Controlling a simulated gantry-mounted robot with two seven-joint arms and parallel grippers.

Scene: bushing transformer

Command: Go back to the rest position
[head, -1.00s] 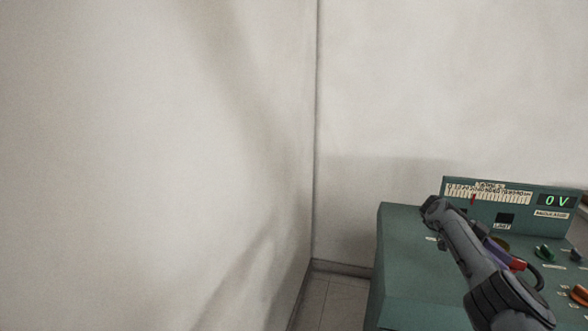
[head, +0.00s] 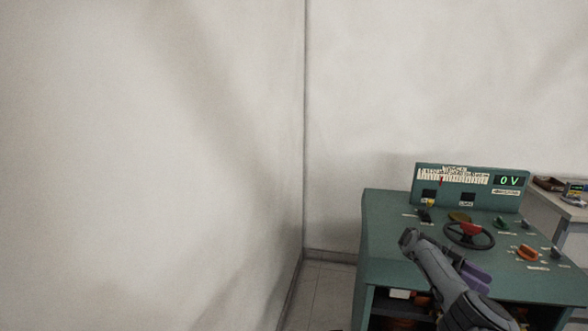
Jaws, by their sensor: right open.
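The green control console (head: 385,225) stands at the right, with a back panel whose display (head: 509,181) reads 0 V. A black handwheel with a red centre (head: 470,230) sits on its top. My right arm comes in from the bottom right in front of the console. Purple parts of my right gripper (head: 474,273) show partly behind the grey arm link, below the handwheel. It is open, with nothing seen in it. Its fingertips are partly hidden. My left gripper is not in view.
The console top also carries an orange knob (head: 528,252) and a green knob (head: 502,224). Below it is an open shelf with small items. A light table (head: 553,204) with small objects stands at the far right. Bare walls fill the left and back.

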